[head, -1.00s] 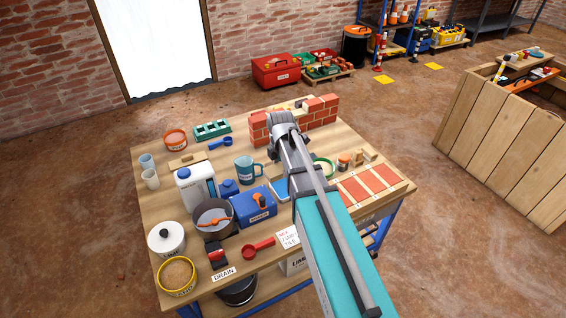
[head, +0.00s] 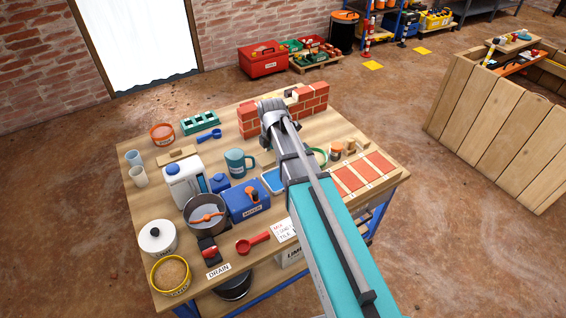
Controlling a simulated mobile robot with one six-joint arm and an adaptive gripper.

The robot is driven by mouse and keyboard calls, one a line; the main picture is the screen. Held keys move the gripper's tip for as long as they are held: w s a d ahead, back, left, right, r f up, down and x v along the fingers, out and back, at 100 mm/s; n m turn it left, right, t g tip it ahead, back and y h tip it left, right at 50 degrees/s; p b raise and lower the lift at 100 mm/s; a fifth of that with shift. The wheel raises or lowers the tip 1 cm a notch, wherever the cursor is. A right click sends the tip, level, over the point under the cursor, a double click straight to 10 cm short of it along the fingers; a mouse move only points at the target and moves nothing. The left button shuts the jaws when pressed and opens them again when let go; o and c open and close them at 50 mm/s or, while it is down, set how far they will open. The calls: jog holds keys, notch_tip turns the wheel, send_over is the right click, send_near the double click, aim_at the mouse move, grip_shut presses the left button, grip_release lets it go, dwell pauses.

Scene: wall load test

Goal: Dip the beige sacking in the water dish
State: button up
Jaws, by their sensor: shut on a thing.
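My arm reaches in from the lower right over the wooden workbench, and its grey end is in front of the small brick wall. My gripper is hidden beyond or below the arm's end, so its jaws and anything in them do not show. A blue-rimmed rectangular dish (head: 272,180), likely the water dish, lies left of the arm and is partly covered by it and by the blue mixer box. I cannot make out the beige sacking for certain. A small cream-coloured patch (head: 291,94) shows at the gap in the wall's top, just beyond the arm's end.
The brick wall (head: 314,97) stands at the back of the workbench (head: 140,200). A teal mug (head: 238,162), a blue mixer box (head: 247,201), a white jug (head: 184,186) and a steel bowl (head: 206,213) crowd the left. Red tiles (head: 363,172) lie at right.

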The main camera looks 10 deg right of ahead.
jog(key=shift+w+d+f+b, duration=0.15)
jog(key=shift+d+f+b, duration=0.7)
jog(key=shift+f+b, duration=0.15)
jog(key=shift+w+d+f+b, duration=0.15)
jog(key=shift+d+f+b, duration=0.7)
jog(key=shift+f, duration=0.25)
jog(key=shift+f, duration=0.25)
jog(key=shift+f+b, duration=2.9)
jog(key=shift+b, duration=0.25)
jog(key=shift+f+b, duration=0.6)
jog(key=o, duration=0.8)
